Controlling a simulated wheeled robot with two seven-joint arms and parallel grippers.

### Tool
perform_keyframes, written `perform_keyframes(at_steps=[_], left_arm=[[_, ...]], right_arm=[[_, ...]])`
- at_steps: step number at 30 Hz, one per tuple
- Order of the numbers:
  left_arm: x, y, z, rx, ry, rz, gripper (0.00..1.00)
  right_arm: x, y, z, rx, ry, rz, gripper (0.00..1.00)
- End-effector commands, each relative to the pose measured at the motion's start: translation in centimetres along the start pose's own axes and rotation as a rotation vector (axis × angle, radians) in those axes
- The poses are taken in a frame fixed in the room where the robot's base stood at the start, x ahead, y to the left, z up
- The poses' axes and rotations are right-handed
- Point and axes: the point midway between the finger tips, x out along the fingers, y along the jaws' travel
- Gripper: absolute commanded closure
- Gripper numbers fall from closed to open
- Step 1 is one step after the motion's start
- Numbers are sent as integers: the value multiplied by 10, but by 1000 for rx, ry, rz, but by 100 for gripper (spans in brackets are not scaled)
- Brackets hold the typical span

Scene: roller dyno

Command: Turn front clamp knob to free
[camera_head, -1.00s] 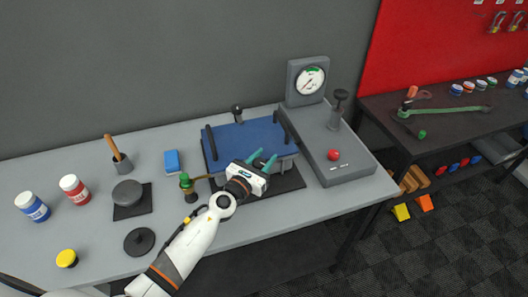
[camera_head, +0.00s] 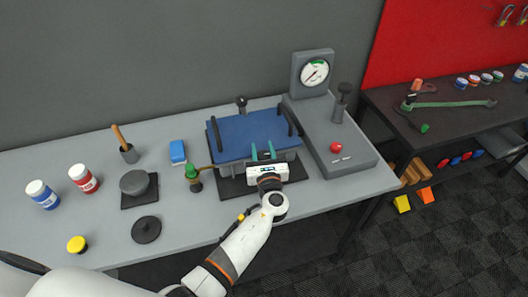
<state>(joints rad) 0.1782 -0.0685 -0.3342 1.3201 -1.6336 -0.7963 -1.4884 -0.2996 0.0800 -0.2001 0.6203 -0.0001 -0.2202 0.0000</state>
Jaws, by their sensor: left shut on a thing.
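The roller dyno has a blue top plate (camera_head: 240,135) with dark bars at both ends, on a black base at the middle of the bench. A rear clamp knob (camera_head: 241,102), black and upright, stands at its back edge. My left gripper (camera_head: 263,152) is at the dyno's front edge, its green fingertips pointing away from me, one on either side. It is shut on the front clamp knob, which the fingers and gripper body hide, so its angle cannot be read. My right gripper is not in view.
A grey console with a red button (camera_head: 336,147) and a gauge (camera_head: 314,73) stands right of the dyno. Jars (camera_head: 84,178) and weights (camera_head: 137,184) fill the bench's left part.

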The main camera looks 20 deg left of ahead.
Motion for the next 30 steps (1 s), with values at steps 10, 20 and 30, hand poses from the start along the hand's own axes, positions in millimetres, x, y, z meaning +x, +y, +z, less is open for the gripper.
perform_keyframes(at_steps=[10,20,30], left_arm=[[0,-2,1,0,0,-135,86],[0,-3,0,-1,1,-158,86],[0,-3,-1,-1,2,-157,42]], right_arm=[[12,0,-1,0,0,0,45],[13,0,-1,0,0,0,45],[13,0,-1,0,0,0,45]])
